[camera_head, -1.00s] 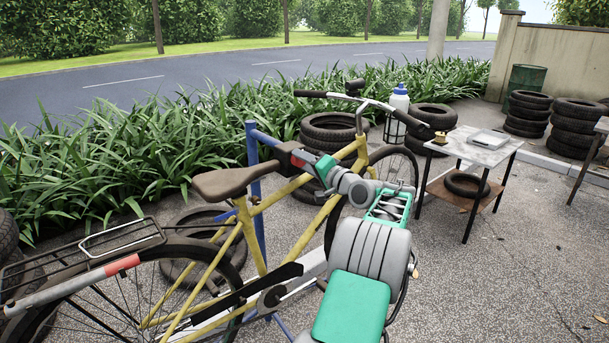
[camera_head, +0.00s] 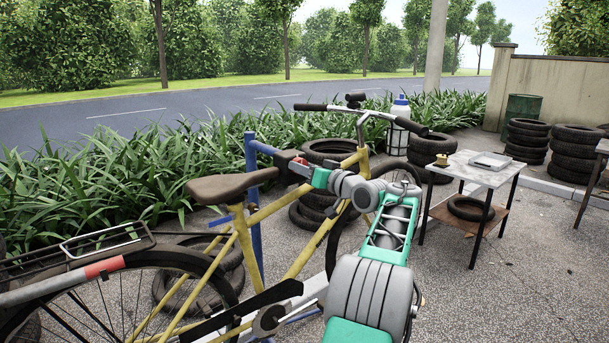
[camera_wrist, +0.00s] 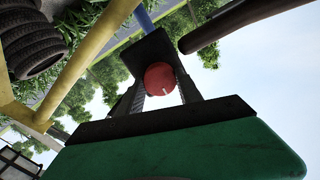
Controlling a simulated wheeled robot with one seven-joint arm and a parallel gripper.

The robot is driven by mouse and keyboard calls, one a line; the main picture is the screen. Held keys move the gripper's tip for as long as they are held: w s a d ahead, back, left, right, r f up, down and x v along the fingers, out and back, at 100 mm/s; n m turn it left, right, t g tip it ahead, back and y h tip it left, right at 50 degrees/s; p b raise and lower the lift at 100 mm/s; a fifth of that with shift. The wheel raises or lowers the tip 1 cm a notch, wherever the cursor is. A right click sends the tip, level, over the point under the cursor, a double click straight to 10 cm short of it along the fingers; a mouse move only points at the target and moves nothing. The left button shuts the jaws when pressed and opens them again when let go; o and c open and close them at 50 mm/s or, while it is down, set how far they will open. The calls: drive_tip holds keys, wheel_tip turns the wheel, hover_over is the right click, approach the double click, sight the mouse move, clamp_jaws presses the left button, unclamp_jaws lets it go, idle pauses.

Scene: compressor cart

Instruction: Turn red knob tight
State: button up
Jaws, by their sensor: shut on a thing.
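The red knob (camera_wrist: 160,78) is a round red ball with a small white mark, in the middle of the wrist view. It sits against a dark block at the end of the blue stand's arm. My gripper (camera_head: 299,165) is at the clamp (camera_head: 284,158) of the blue stand, just in front of the bicycle seat. In the wrist view its two dark fingers stand one on each side of the knob, shut on it. In the head view my gripper hides most of the knob.
The yellow bicycle (camera_head: 240,250) hangs at the stand, its brown saddle (camera_head: 230,187) left of my gripper and its handlebar (camera_head: 365,112) to the right. The blue post (camera_head: 252,160) rises behind the frame. Tyre stacks (camera_head: 335,152) and a small table (camera_head: 488,170) stand beyond.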

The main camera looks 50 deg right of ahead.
drive_tip(key=shift+f, duration=0.1)
idle(0.3)
drive_tip(key=o, duration=1.4)
drive_tip(key=shift+c, duration=0.2)
drive_tip(key=v, duration=0.8)
drive_tip(key=shift+d, duration=0.15)
